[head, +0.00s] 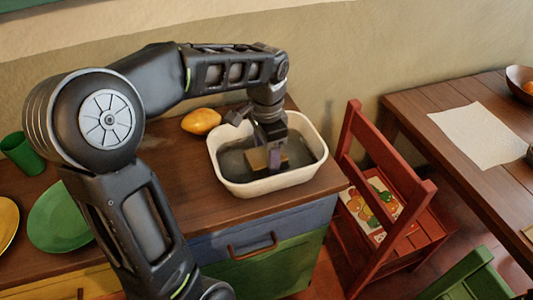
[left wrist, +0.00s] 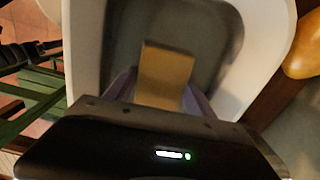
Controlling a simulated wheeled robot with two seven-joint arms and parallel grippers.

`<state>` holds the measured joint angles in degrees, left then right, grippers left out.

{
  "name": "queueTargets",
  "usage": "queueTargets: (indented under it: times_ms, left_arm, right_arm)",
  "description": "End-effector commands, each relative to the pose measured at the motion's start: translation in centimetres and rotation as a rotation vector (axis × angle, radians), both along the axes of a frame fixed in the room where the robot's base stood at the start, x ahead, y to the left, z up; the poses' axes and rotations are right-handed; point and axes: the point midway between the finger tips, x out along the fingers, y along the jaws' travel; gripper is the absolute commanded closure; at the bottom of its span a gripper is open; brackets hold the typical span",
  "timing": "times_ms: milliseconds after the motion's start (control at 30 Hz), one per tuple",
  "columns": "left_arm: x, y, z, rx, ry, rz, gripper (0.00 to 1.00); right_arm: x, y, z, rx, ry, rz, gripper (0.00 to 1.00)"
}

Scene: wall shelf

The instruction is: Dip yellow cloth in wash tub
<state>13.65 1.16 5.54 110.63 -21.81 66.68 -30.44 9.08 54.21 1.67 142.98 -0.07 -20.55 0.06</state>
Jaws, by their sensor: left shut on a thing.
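The wash tub (head: 226,178) is a white, rounded rectangular basin with grey water inside, standing on the wooden counter. My left gripper (head: 267,160) reaches down into the tub and is shut on the yellow cloth (head: 257,158), which looks like a small stiff tan-yellow block. In the left wrist view the cloth (left wrist: 166,72) sits between the two fingers, over the grey inside of the tub (left wrist: 84,50). I cannot tell how far its lower end is under the water. My right gripper is not in view.
A yellow-orange fruit (head: 201,121) lies on the counter just left of the tub. A green plate (head: 60,218) and a green cup (head: 22,152) are at the far left. A red chair (head: 385,170) stands right of the counter, before another table (head: 440,100).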

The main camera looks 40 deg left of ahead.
Motion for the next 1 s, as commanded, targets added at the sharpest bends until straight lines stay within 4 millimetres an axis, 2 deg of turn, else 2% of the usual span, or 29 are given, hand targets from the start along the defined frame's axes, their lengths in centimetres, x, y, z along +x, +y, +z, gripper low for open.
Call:
queueTargets:
  times_ms: [100, 267, 1000]
  left_arm:
    - [-0.3, -0.1, -0.5, -0.003, 0.011, 0.000, 0.70]
    - [-0.3, -0.1, 0.2, -0.002, 0.012, -0.001, 0.70]
    - [-0.1, 0.0, 10.2, -0.001, 0.004, 0.000, 0.70]
  right_arm:
    - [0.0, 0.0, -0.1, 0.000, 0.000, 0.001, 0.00]
    - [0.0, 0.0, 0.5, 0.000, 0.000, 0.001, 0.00]
    - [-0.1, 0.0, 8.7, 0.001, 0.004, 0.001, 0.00]
